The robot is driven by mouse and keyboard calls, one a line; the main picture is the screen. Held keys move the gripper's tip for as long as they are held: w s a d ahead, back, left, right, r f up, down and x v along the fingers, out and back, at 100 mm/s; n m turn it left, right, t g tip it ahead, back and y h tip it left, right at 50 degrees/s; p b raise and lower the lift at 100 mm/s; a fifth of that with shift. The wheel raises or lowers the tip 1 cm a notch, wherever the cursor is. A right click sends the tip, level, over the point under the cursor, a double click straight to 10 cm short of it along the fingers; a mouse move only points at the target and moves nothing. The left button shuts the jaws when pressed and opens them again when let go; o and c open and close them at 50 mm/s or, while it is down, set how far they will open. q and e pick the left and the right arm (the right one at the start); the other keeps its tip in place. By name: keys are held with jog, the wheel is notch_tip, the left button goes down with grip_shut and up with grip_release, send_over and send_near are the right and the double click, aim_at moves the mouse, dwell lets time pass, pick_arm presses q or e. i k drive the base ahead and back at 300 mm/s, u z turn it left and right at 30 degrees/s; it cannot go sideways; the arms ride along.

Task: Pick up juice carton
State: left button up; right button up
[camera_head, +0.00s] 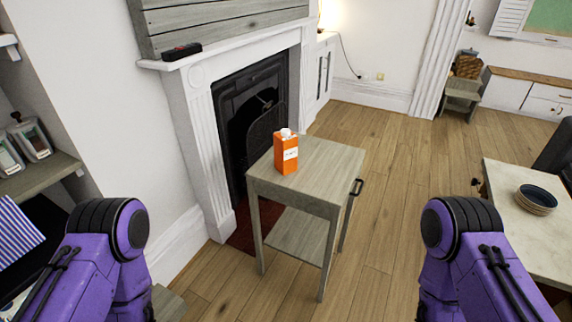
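An orange juice carton (286,155) with a white cap and a white label stands upright on a small grey wooden side table (325,165). The table is in front of the fireplace, near the middle of the head view. Nothing else stands on the tabletop. My two purple arms show at the lower left and lower right, both well apart from the table. Neither of my grippers is in view.
A white fireplace (200,135) with a black insert stands just behind the side table. A shelf (40,175) is at the left. Wooden floor (400,190) is clear between the tables.

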aim_at(285, 148)
jog(key=u, duration=0.65)
jog(key=i, duration=0.95)
jog(key=z, duration=1)
